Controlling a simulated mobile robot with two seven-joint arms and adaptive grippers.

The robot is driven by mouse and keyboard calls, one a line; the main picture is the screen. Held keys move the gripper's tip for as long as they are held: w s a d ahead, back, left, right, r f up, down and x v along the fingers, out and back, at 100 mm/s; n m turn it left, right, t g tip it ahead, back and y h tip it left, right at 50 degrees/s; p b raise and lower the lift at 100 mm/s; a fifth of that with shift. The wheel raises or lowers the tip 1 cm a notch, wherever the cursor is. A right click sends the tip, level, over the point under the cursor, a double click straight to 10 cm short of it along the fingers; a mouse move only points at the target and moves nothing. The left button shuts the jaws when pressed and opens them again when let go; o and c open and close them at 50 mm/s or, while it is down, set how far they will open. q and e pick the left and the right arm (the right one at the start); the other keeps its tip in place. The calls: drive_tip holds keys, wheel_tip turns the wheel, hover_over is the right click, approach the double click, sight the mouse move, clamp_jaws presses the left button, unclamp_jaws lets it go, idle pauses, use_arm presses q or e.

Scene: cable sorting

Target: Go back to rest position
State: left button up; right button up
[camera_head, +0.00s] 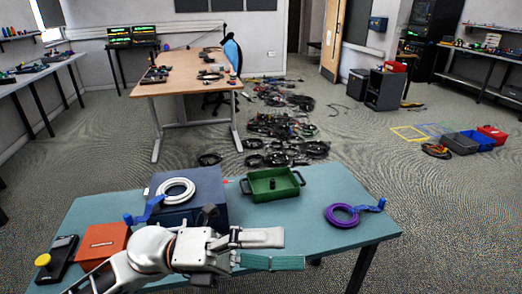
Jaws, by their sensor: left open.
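My left gripper (292,250) reaches in low over the front of the teal table (325,185). Its two fingers are apart and point right, with nothing seen between them. A white cable coil (175,191) lies on a blue-grey box (209,186) behind the gripper; a blue strap (145,211) hangs at its left. A green tray (272,184) with handles stands at the table's back, beyond the gripper. A purple cable coil (342,215) with a blue strap (372,206) lies at the right, apart from the gripper. My right gripper is out of view.
An orange box (103,244) and a black device with a yellow knob (56,260) stand at the table's left. Cable piles (285,125) cover the floor behind, near a wooden-topped table (182,70). The teal table's right front is clear.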

use_arm(q)
drive_tip(key=w+a+f+n+t+y, duration=0.4)
drive_tip(key=w+a+f+n+t, duration=0.3)
drive_tip(key=n+t, duration=0.5)
drive_tip(key=w+a+f+n+t+y, duration=0.55)
drive_tip(key=f+n+t, duration=0.35)
drive_tip(key=n, duration=0.7)
drive_tip(key=s+a+f+n+g+y, duration=0.2)
drive_tip(key=s+a+f+n, duration=0.1)
drive_tip(key=f, duration=0.6)
drive_tip(key=s+a+f+n+g+y, duration=0.2)
drive_tip(key=s+f, duration=0.4)
drive_tip(key=f, duration=0.4)
drive_tip(key=s+a+f+n+g+y, duration=0.2)
drive_tip(key=s+a+f+n+y, duration=0.2)
drive_tip(key=f, duration=0.6)
drive_tip(key=s+a+n, duration=0.1)
drive_tip(key=a, duration=0.1)
drive_tip(key=shift+s+a+n+g, duration=0.3)
drive_tip(key=shift+g, duration=0.1)
drive_tip(key=shift+f+y, duration=0.1)
drive_tip(key=shift+y, duration=0.15)
